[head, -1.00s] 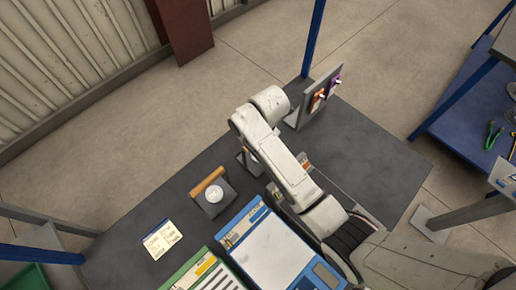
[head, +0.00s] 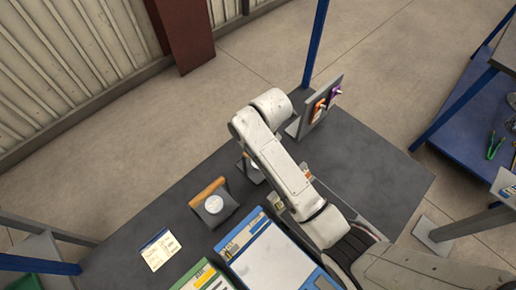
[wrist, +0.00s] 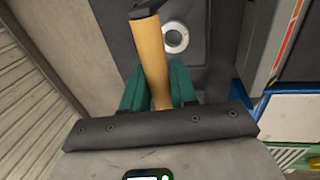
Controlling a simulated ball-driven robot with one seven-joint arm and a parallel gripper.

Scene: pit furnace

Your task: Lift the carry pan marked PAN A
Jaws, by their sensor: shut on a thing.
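In the wrist view my gripper (wrist: 158,88) has its green fingers on either side of a wooden handle (wrist: 151,55) and is shut on it. The handle belongs to a dark grey carry pan (wrist: 200,52) with a pale ring-shaped piece (wrist: 175,38) beside the handle. In the head view my arm hides the gripper and most of this pan; a small dark part shows beside the arm (head: 254,175). A second dark pan (head: 226,211) with a wooden handle and a round white piece stands to its left. I cannot read a PAN A mark on either.
On the dark bench (head: 365,160) lie a blue-edged tray (head: 268,262), a green-edged tray (head: 198,279) and a printed card (head: 160,250). A grey stand (head: 302,127) holds orange and purple tags. A blue post (head: 316,45) rises behind. A blue cart (head: 462,140) is at right.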

